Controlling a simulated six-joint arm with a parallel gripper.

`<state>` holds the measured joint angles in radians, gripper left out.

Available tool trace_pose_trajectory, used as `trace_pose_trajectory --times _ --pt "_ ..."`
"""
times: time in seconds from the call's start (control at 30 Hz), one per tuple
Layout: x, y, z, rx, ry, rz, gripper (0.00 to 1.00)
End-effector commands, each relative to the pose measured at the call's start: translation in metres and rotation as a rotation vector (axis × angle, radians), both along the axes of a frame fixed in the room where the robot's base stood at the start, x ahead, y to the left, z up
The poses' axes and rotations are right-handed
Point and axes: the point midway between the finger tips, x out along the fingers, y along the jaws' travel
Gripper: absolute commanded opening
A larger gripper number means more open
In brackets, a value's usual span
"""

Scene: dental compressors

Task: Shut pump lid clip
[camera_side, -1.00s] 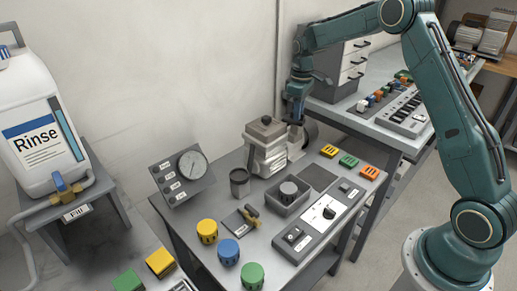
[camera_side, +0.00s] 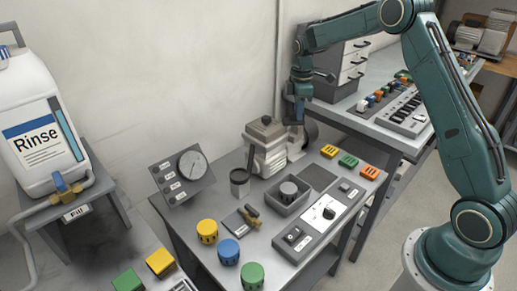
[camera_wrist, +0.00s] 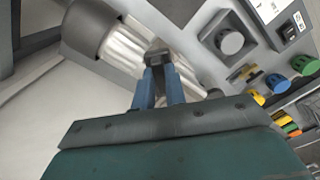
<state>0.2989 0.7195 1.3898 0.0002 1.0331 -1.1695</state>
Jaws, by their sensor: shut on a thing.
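My gripper (camera_side: 296,121) is at the pump's back right edge, pointing down. In the wrist view, my gripper's blue fingers (camera_wrist: 159,78) are shut on a small dark piece, which looks like the lid clip (camera_wrist: 157,55), beside the pump's shiny ribbed body (camera_wrist: 125,50). In the side view the clip is hidden by the gripper, so its exact position is unclear.
A switch panel (camera_side: 319,221) and coloured knobs (camera_side: 228,252) line the front. The wall is close behind the pump.

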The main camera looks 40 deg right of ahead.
Motion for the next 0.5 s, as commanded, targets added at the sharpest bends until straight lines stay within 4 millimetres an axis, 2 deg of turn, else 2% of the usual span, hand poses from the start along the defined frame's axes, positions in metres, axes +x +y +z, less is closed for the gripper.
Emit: trace_pose_trajectory --times 0.27,0.3,0.37,0.5 --pt "0.0009 0.0 0.0022 -0.001 -0.004 0.004 0.0" --pt "0.001 0.0001 0.0022 -0.001 -0.004 0.003 0.2" --pt "0.0009 0.0 0.002 -0.001 -0.004 0.003 0.32" --pt "0.0006 0.0 0.0012 -0.001 -0.002 0.002 0.35"
